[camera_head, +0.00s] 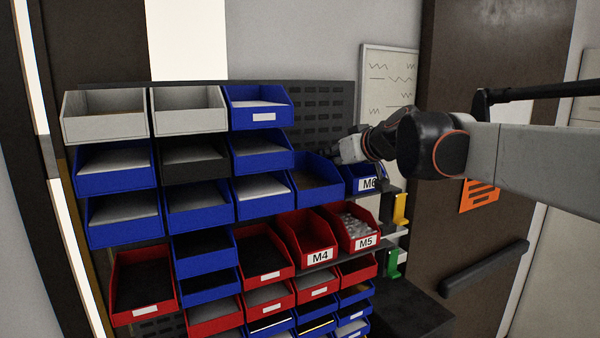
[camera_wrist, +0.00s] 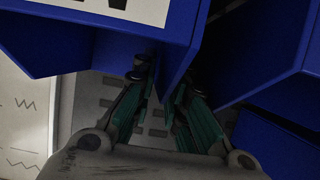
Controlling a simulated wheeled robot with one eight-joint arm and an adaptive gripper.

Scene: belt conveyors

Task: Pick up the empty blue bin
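A blue bin (camera_head: 322,195) with a dark, seemingly empty inside sits on the rack, left of the blue M6 bin (camera_head: 352,186). The M6 bin's inside is mostly hidden behind my arm. My gripper (camera_head: 372,172) is at the M6 bin's top, partly hidden by its own wrist. In the wrist view the M6 bin (camera_wrist: 60,35) is upper left, its label upside down. A second blue bin (camera_wrist: 250,45) is on the right. My gripper's green fingers (camera_wrist: 168,85) are apart, with a blue wall corner between their tips; contact is unclear.
Several blue, red and grey bins fill the rack to the left and below. Red M4 (camera_head: 308,240) and M5 bins (camera_head: 358,230) sit just below. A dark perforated panel (camera_head: 322,115) stands behind. Yellow (camera_head: 400,208) and green hooks (camera_head: 393,264) are at right.

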